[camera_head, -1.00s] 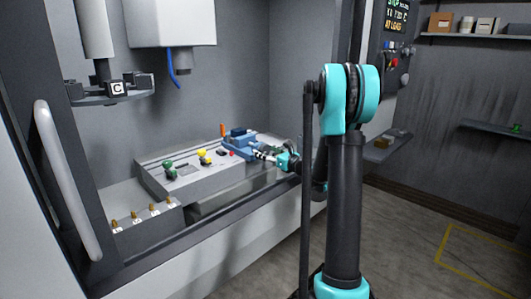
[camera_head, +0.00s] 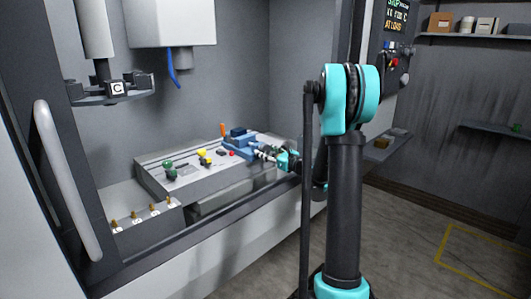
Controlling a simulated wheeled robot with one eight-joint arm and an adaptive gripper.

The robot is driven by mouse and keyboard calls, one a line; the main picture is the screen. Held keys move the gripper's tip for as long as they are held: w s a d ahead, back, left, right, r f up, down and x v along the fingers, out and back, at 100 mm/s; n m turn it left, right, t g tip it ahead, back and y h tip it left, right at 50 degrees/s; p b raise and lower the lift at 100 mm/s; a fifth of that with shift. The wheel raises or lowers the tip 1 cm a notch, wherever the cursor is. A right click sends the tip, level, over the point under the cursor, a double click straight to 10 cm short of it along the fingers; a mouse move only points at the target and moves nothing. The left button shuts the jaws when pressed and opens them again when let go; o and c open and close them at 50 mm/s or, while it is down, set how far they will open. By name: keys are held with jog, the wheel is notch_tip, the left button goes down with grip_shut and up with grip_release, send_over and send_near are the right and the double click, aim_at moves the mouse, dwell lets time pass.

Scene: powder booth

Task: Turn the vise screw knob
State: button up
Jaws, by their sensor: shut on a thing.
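A blue vise (camera_head: 238,145) sits at the right end of the grey fixture table inside the machine. My gripper (camera_head: 263,152) is at the right side of the vise, at its screw end, with my turquoise and black wrist just to its right. It is shut on the vise screw knob. The knob is small here and mostly hidden by the fingers, so its turn angle cannot be told.
The grey fixture table (camera_head: 188,187) also bears a green knob (camera_head: 170,168), a yellow knob (camera_head: 203,155) and an orange handle (camera_head: 223,129). A block with several brass nozzles (camera_head: 138,216) stands at front left. The door handle (camera_head: 68,180) and the machine's front sill are nearer.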

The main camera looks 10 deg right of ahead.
jog(key=n, duration=0.6)
jog(key=shift+d, duration=0.1)
jog(key=n, duration=0.5)
jog(key=shift+r+n, duration=0.15)
jog(key=shift+n, duration=0.25)
jog(key=n, duration=0.6)
jog(key=shift+r, duration=0.1)
jog(key=n, duration=0.6)
jog(key=shift+r, duration=0.1)
jog(key=o, duration=1.2)
jog(key=shift+c, duration=0.2)
jog(key=shift+d, duration=0.1)
